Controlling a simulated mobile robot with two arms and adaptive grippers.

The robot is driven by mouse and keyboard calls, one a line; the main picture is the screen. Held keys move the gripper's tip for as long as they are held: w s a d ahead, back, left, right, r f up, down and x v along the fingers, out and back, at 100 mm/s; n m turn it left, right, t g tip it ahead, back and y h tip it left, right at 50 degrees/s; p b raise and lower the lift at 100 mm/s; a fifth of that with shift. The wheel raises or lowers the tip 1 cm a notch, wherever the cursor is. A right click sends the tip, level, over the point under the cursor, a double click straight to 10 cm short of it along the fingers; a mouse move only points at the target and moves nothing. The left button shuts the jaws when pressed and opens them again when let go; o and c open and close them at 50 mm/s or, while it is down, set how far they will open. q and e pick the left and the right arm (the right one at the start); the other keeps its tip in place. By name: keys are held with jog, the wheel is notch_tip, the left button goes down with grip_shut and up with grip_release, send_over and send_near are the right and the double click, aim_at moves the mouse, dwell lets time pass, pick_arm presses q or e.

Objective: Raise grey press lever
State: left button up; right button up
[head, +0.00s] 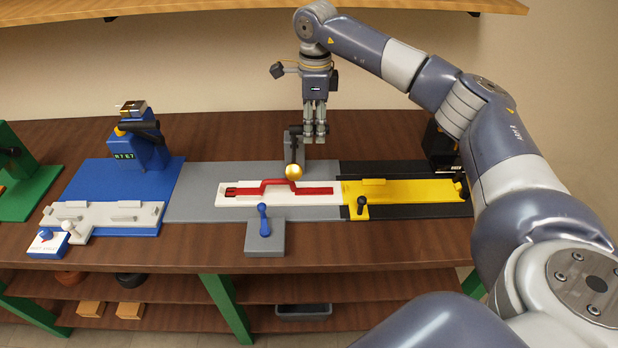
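The grey press (208,190) stands on a grey base plate in the middle of the bench. Its lever (292,150) is a dark arm that points down and toward me, with a gold ball knob (294,171) at its low end. My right gripper (314,137) points straight down at the press, just right of the lever's upper part, and hides much of the press body. Its fingers look close together, but whether they are shut or touch anything is unclear. The knob is free of the fingers. My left gripper is not in view.
A white tray with a red handle (278,184) lies in front of the press, with a blue-handled clamp (264,219) before it. A blue press (137,140) stands left, a yellow fixture (415,190) right. A shelf (200,12) hangs above.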

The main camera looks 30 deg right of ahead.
jog(key=shift+w+f, duration=0.1)
jog(key=shift+f, duration=0.1)
jog(key=shift+r, duration=0.1)
jog(key=shift+r+p, duration=2.4)
jog(key=shift+r, duration=0.5)
jog(key=shift+f, duration=0.1)
